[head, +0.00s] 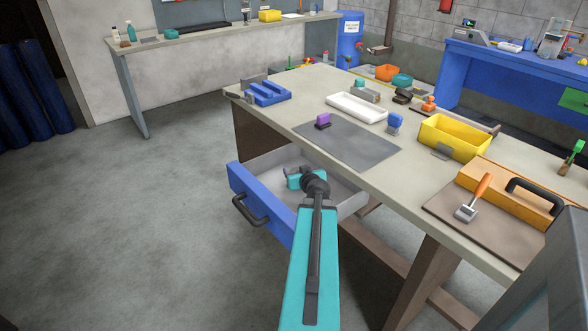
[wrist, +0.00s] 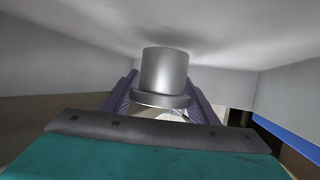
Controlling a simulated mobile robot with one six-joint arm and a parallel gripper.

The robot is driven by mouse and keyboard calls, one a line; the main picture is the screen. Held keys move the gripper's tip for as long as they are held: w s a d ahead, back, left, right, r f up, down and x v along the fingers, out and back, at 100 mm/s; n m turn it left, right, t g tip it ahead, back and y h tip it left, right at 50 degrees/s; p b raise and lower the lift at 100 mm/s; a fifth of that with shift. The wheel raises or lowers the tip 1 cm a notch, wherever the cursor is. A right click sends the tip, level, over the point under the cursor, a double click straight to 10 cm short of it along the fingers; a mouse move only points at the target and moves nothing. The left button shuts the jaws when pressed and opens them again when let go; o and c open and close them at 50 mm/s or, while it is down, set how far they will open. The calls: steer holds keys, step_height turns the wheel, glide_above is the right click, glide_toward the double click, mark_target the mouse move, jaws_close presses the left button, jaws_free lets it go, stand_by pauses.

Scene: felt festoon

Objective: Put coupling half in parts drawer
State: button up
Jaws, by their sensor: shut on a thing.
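The parts drawer (head: 262,207) is pulled out from under the workbench, with a blue front, a dark handle and a pale grey inside. My gripper (head: 290,171) is within the drawer's outline in the head view. In the wrist view, its two fingers are shut on the coupling half (wrist: 165,70), a smooth grey metal cylinder with a wider flange at its base. Pale drawer walls (wrist: 285,88) surround it there, and a blue strip shows at the right.
The workbench top (head: 290,112) stands over the drawer's back. It carries a dark mat (head: 345,146), a purple block (head: 323,121), a white tray (head: 356,108), a yellow bin (head: 455,137) and an orange-handled tool (head: 472,198). The floor left of the drawer is clear.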

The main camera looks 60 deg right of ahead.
steer(key=shift+w+d, duration=0.1)
steer(key=shift+w+d+p, duration=0.7)
steer(key=shift+w+d, duration=0.55)
steer(key=shift+w, duration=0.15)
steer(key=shift+s+a+f, duration=0.15)
steer(key=shift+f, duration=0.45)
steer(key=shift+f, duration=0.15)
steer(key=o, duration=1.3)
